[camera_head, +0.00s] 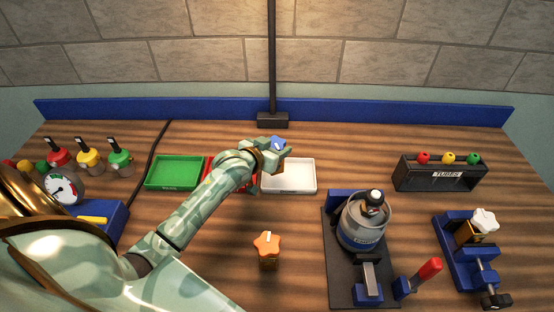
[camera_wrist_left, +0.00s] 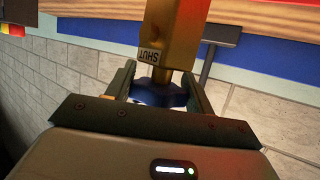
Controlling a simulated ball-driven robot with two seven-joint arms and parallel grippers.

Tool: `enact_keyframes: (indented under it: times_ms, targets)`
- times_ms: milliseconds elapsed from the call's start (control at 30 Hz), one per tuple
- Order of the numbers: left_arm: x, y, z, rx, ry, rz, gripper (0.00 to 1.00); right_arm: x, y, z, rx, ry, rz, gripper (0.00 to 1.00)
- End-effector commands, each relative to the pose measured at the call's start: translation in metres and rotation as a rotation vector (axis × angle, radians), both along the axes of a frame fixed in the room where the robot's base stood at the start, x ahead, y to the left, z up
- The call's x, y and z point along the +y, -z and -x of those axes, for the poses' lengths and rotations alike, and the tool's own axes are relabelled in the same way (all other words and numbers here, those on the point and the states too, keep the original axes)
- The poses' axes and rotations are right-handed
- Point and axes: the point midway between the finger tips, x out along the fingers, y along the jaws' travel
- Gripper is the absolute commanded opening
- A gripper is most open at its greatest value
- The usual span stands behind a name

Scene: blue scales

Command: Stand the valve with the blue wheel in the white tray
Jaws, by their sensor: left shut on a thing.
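My left gripper (camera_head: 268,156) is shut on the valve with the blue wheel (camera_head: 278,144). In the left wrist view, the valve's brass body (camera_wrist_left: 174,35) carries a "SHUT" label, and its blue wheel (camera_wrist_left: 158,93) sits between the fingers of the gripper (camera_wrist_left: 162,85). The white tray (camera_head: 291,189) is empty where it shows. In the head view the gripper and valve overlap its back left part; the gap to it is hard to tell. My right gripper is not in view.
A red tray (camera_head: 209,168) is partly behind my left arm, beside a green tray (camera_head: 174,172). A valve with an orange wheel (camera_head: 267,245) stands in front. A gas canister (camera_head: 364,223), a blue vise holding a white-wheel valve (camera_head: 484,221), and a tube rack (camera_head: 438,174) are right.

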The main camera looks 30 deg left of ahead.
Motion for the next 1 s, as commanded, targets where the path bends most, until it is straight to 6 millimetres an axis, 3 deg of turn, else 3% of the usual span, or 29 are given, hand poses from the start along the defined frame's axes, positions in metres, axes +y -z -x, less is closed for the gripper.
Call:
enact_keyframes:
  times_ms: [267, 433, 800, 833, 900, 1000]
  targets:
    - [0.006, 0.019, -0.015, -0.002, -0.001, 0.0, 0.0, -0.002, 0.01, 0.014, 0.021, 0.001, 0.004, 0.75]
    - [0.005, 0.046, -0.014, -0.001, 0.0, 0.0, 0.0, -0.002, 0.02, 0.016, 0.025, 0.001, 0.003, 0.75]
    - [0.005, 0.048, -0.014, -0.003, 0.001, -0.002, 0.0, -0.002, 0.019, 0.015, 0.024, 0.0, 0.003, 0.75]
    - [0.005, 0.05, -0.013, 0.0, 0.001, -0.002, 0.59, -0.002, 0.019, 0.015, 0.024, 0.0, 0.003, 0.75]
    - [0.005, 0.049, -0.013, 0.0, 0.001, -0.002, 0.75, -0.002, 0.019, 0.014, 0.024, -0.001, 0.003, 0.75]
    - [0.005, 0.049, -0.013, 0.0, 0.001, -0.002, 0.75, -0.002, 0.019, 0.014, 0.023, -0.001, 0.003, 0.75]
